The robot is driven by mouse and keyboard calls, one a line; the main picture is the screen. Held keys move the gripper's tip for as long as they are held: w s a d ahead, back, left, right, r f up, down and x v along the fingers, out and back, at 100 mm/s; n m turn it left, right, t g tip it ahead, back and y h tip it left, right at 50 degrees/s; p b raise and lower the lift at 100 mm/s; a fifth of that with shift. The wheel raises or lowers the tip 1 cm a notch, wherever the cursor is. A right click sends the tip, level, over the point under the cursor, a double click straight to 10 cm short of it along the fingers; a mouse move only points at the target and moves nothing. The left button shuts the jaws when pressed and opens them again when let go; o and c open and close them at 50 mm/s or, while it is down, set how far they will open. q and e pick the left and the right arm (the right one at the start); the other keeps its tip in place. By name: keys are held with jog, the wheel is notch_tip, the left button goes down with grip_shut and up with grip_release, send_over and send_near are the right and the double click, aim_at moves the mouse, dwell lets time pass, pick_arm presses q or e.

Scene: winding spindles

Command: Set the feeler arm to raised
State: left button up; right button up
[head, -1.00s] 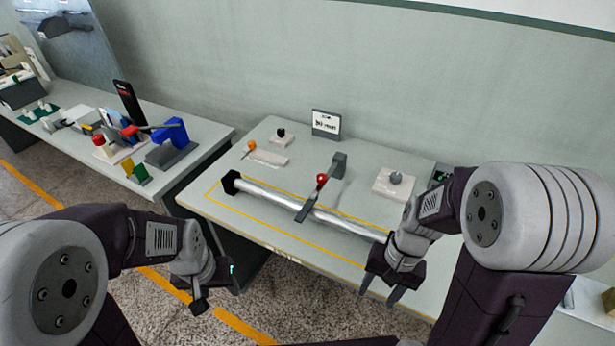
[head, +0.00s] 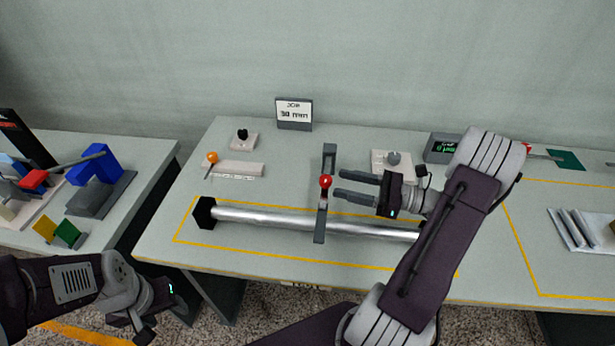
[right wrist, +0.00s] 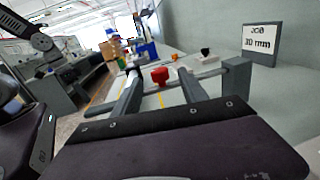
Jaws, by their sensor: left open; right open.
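The feeler arm (head: 320,225) is a grey bar with a red knob (head: 325,181). It runs forward from a grey post (head: 329,155) and crosses over the silver roller (head: 265,218); whether it touches the roller I cannot tell. My right gripper (head: 340,183) is open, its fingers pointing left just to the right of the red knob. In the right wrist view the red knob (right wrist: 160,75) appears between the two open fingers, not gripped. My left gripper (head: 146,328) is open and empty, low at the left, in front of the table and away from the feeler arm.
An orange-knobbed lever (head: 211,158), a black knob (head: 242,135), a sign (head: 294,113), a grey knob (head: 394,158) and a green display (head: 443,148) stand around the roller. A second table at the left holds a blue block (head: 97,166). The table's front strip is clear.

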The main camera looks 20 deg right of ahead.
aim_at(325, 189)
jog(key=x, duration=0.8)
jog(key=shift+a, duration=0.3)
jog(key=shift+w, duration=0.15)
grip_shut()
dwell(0.8)
